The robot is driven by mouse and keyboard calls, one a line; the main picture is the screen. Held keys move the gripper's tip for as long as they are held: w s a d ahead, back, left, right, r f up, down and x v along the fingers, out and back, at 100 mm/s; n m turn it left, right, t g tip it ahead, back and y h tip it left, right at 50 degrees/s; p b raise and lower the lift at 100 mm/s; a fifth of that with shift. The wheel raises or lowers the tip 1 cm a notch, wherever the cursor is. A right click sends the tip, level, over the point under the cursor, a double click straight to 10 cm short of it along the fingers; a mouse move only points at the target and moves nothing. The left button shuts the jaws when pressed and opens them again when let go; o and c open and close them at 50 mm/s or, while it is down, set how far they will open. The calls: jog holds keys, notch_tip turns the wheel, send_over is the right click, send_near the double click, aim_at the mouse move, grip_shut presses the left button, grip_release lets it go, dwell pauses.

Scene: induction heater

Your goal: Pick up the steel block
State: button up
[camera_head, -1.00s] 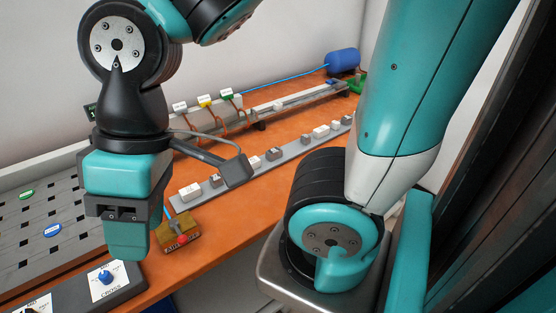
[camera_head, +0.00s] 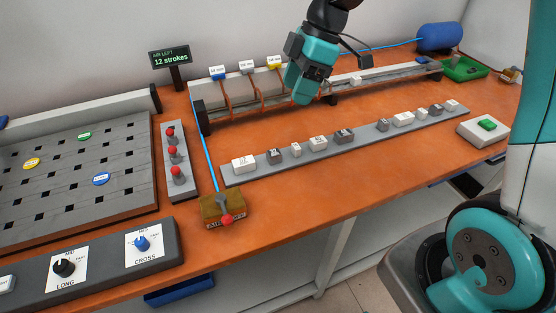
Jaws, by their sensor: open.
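A long grey strip (camera_head: 363,140) lies across the orange bench and carries a row of small labelled blocks, some whitish and some darker grey. The darker ones include a block near the left end (camera_head: 274,157), one near the middle (camera_head: 344,135) and one further right (camera_head: 382,125). The labels are too small to read, so I cannot tell which block is the steel one. My gripper (camera_head: 300,98) is open, pointing down behind the strip and in front of the rail at the back. Its jaws are seen small, with no block visible in them.
A rail machine (camera_head: 395,70) with small signs runs along the back. A brown valve box (camera_head: 222,207) with a red knob stands at the front edge. A slotted board (camera_head: 75,165) and a knob panel (camera_head: 100,255) fill the left. A green tray (camera_head: 464,70) is far right.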

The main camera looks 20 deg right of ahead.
jog(key=w+d+f+n, duration=0.2)
jog(key=w+d+f, duration=0.1)
jog(key=w+f, duration=0.1)
send_over(274, 152)
jog(key=d, duration=0.3)
notch_tip(274, 152, down, 9)
jog(key=shift+f, duration=0.15)
jog(key=shift+p+x, duration=0.85)
jog(key=shift+x, duration=2.25)
jog(key=shift+a, duration=0.2)
jog(key=shift+c, duration=0.4)
grip_shut()
